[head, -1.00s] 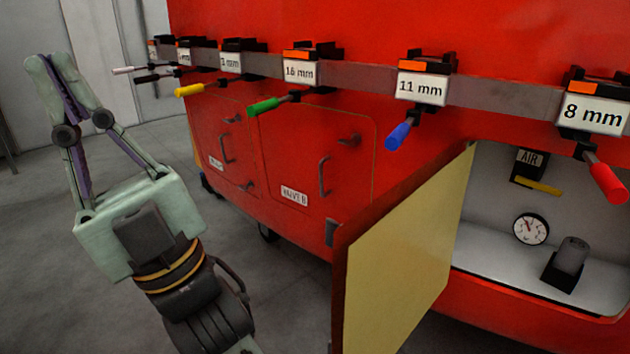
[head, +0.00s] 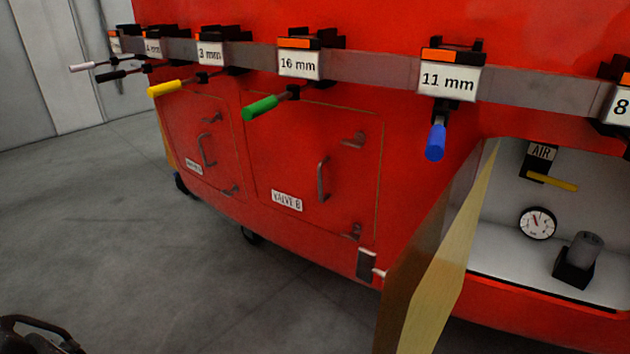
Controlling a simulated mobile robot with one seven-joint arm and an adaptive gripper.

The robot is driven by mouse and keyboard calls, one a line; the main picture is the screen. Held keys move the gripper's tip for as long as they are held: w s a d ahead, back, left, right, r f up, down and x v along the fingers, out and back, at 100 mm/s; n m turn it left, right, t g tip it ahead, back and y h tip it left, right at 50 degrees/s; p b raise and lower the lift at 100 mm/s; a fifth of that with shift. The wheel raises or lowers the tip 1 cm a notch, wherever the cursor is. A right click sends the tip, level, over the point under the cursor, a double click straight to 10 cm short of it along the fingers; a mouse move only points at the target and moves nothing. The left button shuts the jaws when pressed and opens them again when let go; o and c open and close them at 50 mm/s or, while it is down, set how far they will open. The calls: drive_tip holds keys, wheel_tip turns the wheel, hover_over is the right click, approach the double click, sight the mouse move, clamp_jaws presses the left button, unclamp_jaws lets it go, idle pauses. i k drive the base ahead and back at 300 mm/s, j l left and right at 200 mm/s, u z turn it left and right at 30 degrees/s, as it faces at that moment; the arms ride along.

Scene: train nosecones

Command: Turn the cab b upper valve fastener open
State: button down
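The red door labelled VALVE B (head: 287,201) is closed in the middle of the red vehicle's side. Its upper fastener (head: 354,140) is a small dark metal latch near the door's top right corner. A similar lower fastener (head: 351,231) sits near the bottom right corner. A vertical grab handle (head: 323,179) is between them, to the left. My gripper is out of view; only a dark piece of my arm shows at the bottom left corner. The fastener's exact turn angle is hard to tell at this size.
Tools with coloured handles, including green (head: 262,108) and blue (head: 436,142), stick out from a grey rail (head: 375,70) above the door. An open yellow-faced door (head: 452,255) juts out at the right, beside an air gauge compartment. Grey floor (head: 190,270) at the left is clear.

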sight(352, 143)
drive_tip(key=j+z, duration=0.4)
drive_tip(key=j, duration=0.3)
drive_tip(key=j+z, duration=0.45)
drive_tip(key=j, duration=0.3)
